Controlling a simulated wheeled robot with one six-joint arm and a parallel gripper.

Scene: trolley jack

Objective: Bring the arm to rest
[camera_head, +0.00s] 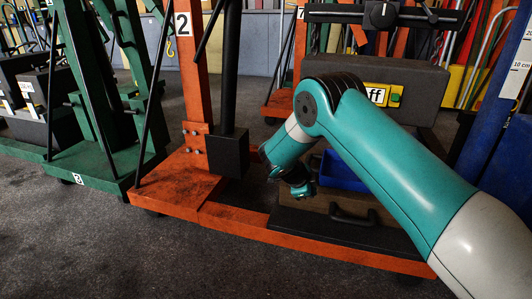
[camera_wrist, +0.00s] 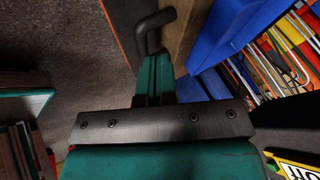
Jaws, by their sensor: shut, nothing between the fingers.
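My teal arm (camera_head: 390,165) reaches in from the right edge of the head view and bends down at its elbow. My gripper (camera_head: 303,190) is small and partly dark there, hanging low in front of a blue bin (camera_head: 343,172). In the wrist view my gripper (camera_wrist: 154,62) has its two teal fingers close together, shut and empty. A dark curved handle (camera_wrist: 146,34) appears just beyond the fingertips; I cannot tell whether they touch. The orange trolley jack (camera_head: 180,186), with a post marked 2, stands left of my gripper.
A dark block (camera_head: 229,152) hangs beside the orange post. Above the blue bin is a grey box with a yellow sign (camera_head: 374,94). A green jack (camera_head: 110,150) stands left, a blue post (camera_head: 497,110) right. Dark floor (camera_head: 70,235) is clear at front left.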

